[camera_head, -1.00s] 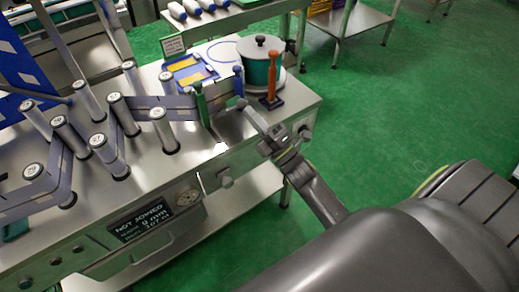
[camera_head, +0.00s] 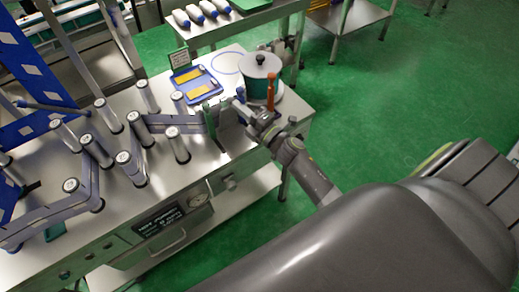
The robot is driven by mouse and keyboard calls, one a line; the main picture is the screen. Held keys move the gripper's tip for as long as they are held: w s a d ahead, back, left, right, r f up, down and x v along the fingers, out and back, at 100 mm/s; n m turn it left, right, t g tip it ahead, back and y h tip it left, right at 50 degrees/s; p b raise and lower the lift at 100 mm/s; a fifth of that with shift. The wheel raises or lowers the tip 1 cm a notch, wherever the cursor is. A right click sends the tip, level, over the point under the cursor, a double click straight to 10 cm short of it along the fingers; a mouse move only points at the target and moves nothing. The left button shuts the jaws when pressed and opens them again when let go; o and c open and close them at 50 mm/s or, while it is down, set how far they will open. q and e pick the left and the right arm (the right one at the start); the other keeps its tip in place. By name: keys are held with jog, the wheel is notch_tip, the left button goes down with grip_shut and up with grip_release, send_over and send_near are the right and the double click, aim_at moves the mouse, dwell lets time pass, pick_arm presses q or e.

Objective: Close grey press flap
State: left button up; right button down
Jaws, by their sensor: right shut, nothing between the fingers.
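The grey press flap (camera_head: 228,115) is a small grey plate at the press on the bench's right part, between a green handle (camera_head: 210,118) and a blue handle (camera_head: 241,93). It looks raised, but its exact angle is hard to tell. My right gripper (camera_head: 240,105) is shut and empty, with its tips at the flap's right side, just below the blue handle. I cannot tell whether they touch the flap. My right arm hides part of the press's right side. My left gripper is not in view.
A lidded pot (camera_head: 261,75) and an orange-handled tool (camera_head: 270,93) stand close behind my right gripper. A blue tray (camera_head: 196,83) lies at the back. Several upright rollers (camera_head: 130,168) with a grey web fill the left. Open floor lies right of the bench.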

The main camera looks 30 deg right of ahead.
jog(key=shift+w+a+r+p, duration=0.1)
jog(key=shift+w+r+p, duration=0.2)
jog(key=shift+w, duration=0.3)
jog(key=shift+w+r+p, duration=0.15)
jog(key=shift+w+r, duration=0.15)
jog(key=shift+w, duration=0.25)
jog(key=shift+d+x, duration=0.25)
jog(key=shift+x, duration=1.1)
jog(key=shift+r, duration=0.3)
jog(key=shift+r, duration=0.2)
jog(key=shift+d, duration=0.1)
